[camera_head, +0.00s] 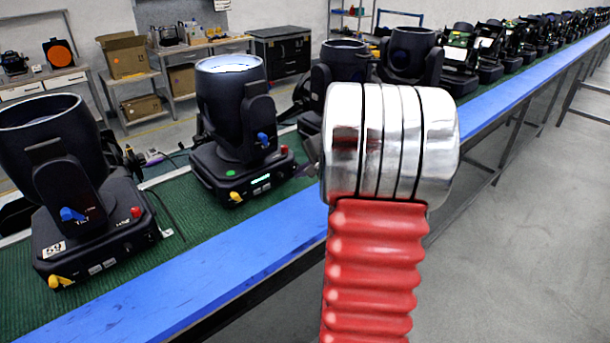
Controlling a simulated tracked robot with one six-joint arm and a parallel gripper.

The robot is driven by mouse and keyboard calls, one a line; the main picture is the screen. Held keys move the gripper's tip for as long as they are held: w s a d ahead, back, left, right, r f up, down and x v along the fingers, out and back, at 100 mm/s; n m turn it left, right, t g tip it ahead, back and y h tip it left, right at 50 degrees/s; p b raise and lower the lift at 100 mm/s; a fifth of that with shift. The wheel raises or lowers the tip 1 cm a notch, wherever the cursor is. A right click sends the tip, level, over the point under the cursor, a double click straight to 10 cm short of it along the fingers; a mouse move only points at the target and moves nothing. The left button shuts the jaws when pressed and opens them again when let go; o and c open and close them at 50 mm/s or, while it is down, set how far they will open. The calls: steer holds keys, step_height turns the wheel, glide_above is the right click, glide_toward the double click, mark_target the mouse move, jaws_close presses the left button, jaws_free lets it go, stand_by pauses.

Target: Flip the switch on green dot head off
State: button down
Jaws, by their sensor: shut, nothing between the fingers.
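The green dot head (232,110) is a black moving-head light, standing upright on the green belt left of my arm. A green dot (231,173) marks its base. Its top lens glows pale and its small base display (261,179) is lit. The base also carries a yellow knob, a red knob (284,149) and small buttons. I cannot make out its power switch. My gripper (306,168) shows only as a small dark tip close to the right side of that base. It is shut and empty, and mostly hidden behind my silver wrist; I cannot tell whether it touches the base.
Another head (70,190) with a numbered label stands at the left. More heads (345,68) line the belt into the distance. A blue rail (200,287) runs along the near edge. Grey floor (545,220) is clear at the right. Benches and boxes stand behind.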

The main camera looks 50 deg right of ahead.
steer(key=shift+w+f, duration=0.1)
steer(key=shift+w, duration=0.05)
stand_by(0.5)
steer(key=shift+r, duration=0.85)
steer(key=shift+s, duration=0.4)
steer(key=s, duration=0.3)
steer(key=shift+s+a+r, duration=0.25)
steer(key=shift+a+r, duration=0.05)
steer(key=shift+r, duration=0.1)
steer(key=v, duration=0.9)
steer(key=shift+s, duration=0.15)
steer(key=shift+r, duration=0.15)
